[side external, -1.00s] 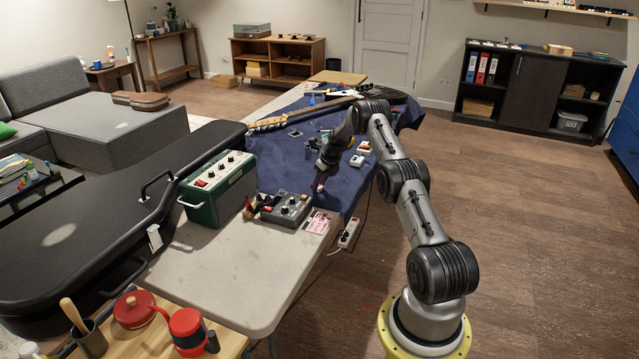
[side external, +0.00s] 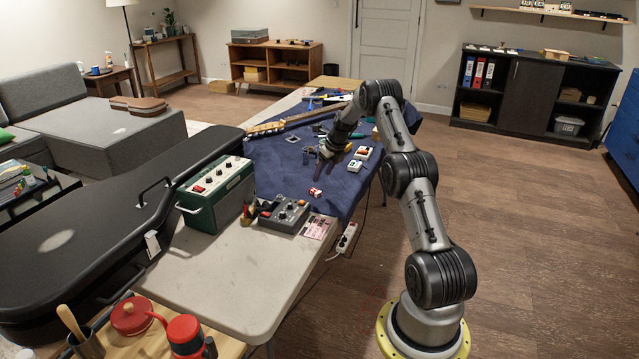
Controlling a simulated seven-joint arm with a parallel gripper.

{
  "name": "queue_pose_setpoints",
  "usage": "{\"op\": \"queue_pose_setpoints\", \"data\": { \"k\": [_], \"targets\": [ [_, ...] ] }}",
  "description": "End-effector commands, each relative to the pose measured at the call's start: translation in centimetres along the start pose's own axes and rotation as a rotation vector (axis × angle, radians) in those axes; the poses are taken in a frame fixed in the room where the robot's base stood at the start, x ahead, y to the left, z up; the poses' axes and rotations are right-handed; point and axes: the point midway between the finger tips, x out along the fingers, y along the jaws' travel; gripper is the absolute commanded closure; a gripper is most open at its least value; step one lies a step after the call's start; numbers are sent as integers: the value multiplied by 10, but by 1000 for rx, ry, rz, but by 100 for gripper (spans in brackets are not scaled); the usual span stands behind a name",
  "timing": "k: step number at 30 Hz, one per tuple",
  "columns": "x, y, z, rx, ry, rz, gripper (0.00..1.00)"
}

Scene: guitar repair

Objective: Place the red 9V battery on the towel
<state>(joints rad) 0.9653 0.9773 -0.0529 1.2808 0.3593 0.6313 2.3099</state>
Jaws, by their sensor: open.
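A small red and white block, which looks like the red 9V battery (side external: 315,192), lies on the dark blue towel (side external: 280,178) near its front end, behind the grey pedal box. My gripper (side external: 324,153) is open and empty, above the towel and farther back than the battery, clear of it. The towel covers the far part of the table and hangs over its right edge.
A grey pedal box (side external: 285,213) and a green amplifier (side external: 216,194) stand in front of the towel. White pedals (side external: 362,153) lie right of my gripper. A guitar neck (side external: 290,120) lies along the back left. Bare towel surrounds the battery.

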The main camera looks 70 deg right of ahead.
Motion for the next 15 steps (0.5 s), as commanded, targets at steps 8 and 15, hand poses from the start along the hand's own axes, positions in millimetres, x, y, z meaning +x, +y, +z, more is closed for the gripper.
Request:
{"op": "queue_pose_setpoints", "data": {
  "k": [8,15],
  "targets": [
    [-36,0,-1,0,1,0,38],
    [-79,47,18,-236,-9,11,38]
  ]
}}
